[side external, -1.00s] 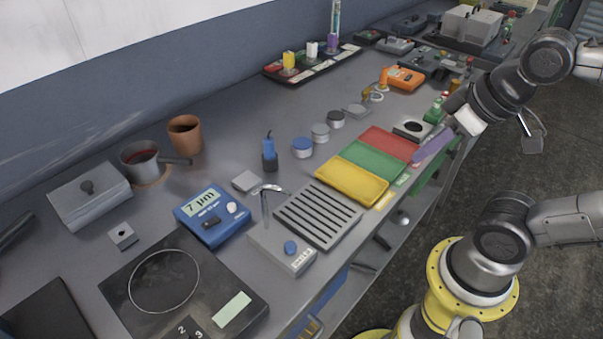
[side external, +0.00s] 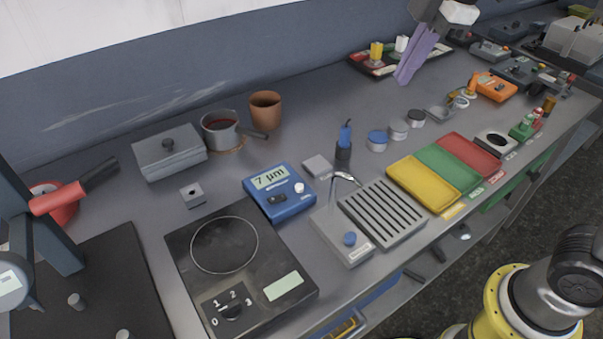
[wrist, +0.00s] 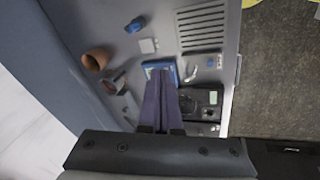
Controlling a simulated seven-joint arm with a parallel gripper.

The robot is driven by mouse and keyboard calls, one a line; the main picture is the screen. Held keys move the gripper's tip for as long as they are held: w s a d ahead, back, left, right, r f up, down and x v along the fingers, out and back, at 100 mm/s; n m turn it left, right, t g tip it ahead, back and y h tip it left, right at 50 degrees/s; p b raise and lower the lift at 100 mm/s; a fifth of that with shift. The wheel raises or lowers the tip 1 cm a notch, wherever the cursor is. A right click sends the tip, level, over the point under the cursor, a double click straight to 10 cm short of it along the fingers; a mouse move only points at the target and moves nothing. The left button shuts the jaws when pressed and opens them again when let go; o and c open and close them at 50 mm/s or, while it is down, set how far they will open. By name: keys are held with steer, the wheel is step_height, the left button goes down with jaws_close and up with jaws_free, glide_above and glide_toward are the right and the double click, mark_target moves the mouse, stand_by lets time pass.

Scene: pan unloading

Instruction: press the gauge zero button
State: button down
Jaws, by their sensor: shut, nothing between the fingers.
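The gauge (side external: 268,209) is a blue box on the bench with a display reading 7 µm. Its face carries a black control (side external: 277,199) and a round white button (side external: 299,187); I cannot read which is marked zero. My gripper (side external: 402,80) has purple fingers, shut and empty, high at the upper right of the side view, well away from the gauge. In the wrist view the shut fingers (wrist: 161,74) overlap the blue gauge (wrist: 149,66) and hide most of it, including its buttons.
A black hot plate (side external: 185,262) with a dial stands in front of the gauge. A slotted grey rack (side external: 385,212) and a grey box with a blue knob (side external: 349,240) are to its right. A pot (side external: 219,130) and a brown cup (side external: 265,110) stand behind it.

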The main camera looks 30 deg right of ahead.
steer(key=w+a+f+n+g, duration=0.1)
steer(key=w+a+f+n, duration=0.2)
steer(key=w+a, duration=0.35)
steer(key=g, duration=0.1)
glide_above(300, 186)
steer(key=s, duration=0.2)
step_height(300, 186, down, 6)
steer(key=shift+w+d+r+n, duration=0.15)
steer(key=shift+w+d+n, duration=0.1)
steer(key=shift+d+n, duration=0.15)
steer(key=f, duration=0.9)
steer(key=w+f, duration=0.1)
steer(key=f, duration=0.4)
steer(key=shift+w+a, duration=0.1)
steer(key=shift+a, duration=0.25)
